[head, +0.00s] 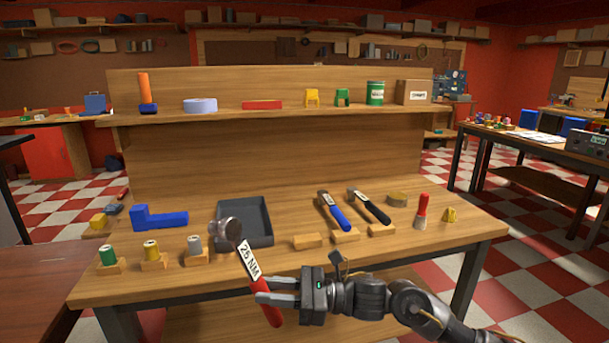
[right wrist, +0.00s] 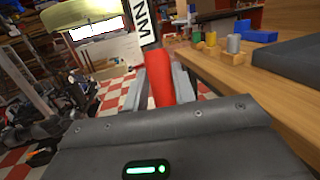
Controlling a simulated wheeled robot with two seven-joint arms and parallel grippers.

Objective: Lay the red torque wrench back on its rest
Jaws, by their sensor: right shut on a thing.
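The red torque wrench (head: 270,310) has a grey round head, a white label reading "25 NM" and a red handle. My right gripper (head: 266,291) is shut on the red handle and holds the wrench tilted, head up and left, in front of the bench's front edge. In the right wrist view the red handle (right wrist: 160,86) stands between the fingers (right wrist: 162,84). A small empty wooden block (head: 307,241), apparently the rest, sits on the bench top right of the wrench. A blue-handled tool (head: 338,215) and a black-handled tool (head: 375,208) lie at similar blocks. My left gripper is not seen.
A dark grey tray (head: 262,240) lies behind the wrench head. Green, yellow and grey spools (head: 194,245) stand on blocks at left. A red-handled brush (head: 421,212) stands at right. The bench's front strip right of the wrench is clear.

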